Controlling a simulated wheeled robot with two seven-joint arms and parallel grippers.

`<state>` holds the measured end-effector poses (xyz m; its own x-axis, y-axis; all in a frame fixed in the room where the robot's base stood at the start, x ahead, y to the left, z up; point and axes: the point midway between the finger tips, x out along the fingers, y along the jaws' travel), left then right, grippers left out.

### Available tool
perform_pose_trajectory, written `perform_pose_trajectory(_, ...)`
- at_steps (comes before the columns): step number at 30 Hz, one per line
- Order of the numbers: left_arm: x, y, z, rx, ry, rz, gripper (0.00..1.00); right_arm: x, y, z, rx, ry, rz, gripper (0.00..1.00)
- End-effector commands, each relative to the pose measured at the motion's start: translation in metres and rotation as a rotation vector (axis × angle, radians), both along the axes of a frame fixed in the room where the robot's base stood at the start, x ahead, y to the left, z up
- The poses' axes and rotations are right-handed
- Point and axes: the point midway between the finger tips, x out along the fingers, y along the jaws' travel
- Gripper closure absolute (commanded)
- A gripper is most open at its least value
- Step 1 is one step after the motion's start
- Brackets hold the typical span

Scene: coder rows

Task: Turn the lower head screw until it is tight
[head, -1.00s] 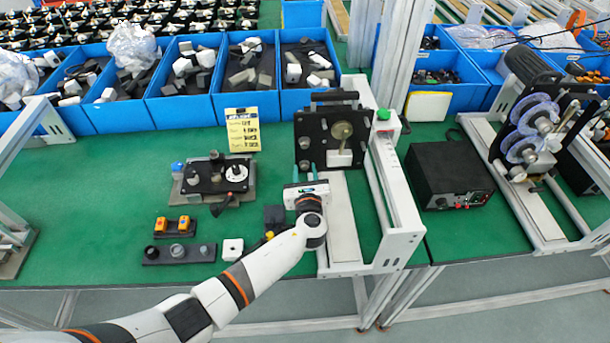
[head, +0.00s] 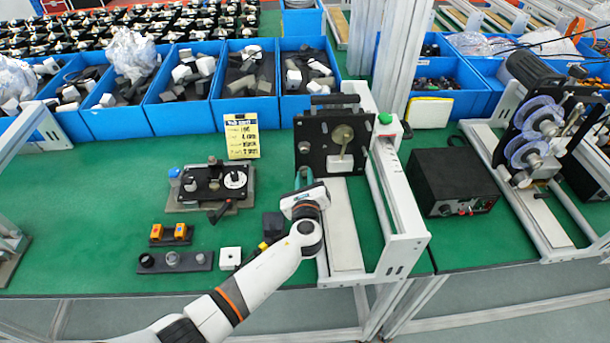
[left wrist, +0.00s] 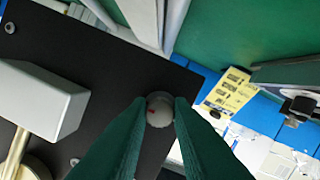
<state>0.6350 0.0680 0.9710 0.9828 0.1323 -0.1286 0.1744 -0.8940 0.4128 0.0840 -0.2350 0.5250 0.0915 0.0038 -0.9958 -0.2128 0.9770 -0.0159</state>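The coder's black head plate (head: 318,127) stands upright on the frame in the middle of the table. In the left wrist view, the lower head screw is a round grey knob (left wrist: 159,109) with a small red mark, at the plate's edge. My left gripper (head: 304,176) is at the plate's lower left corner. Its green fingers (left wrist: 160,112) lie on both sides of the knob and look closed on it. In the head view the gripper hides this screw. Another round knob (head: 304,145) shows higher on the plate's left side. My right gripper is not in view.
A white block and brass disc (head: 342,134) sit on the plate close by. A yellow note (head: 241,136) and a black fixture (head: 215,182) stand to the left. The white frame rail (head: 398,190) is to the right. Blue bins (head: 185,115) line the back.

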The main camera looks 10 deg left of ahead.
Motion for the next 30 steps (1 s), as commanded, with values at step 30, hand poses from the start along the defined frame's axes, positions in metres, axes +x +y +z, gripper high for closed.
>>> perform_pose_trajectory(30, -0.035, -0.007, 0.0, 0.02, 0.006, -0.001, 0.65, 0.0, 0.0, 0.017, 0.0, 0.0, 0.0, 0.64)
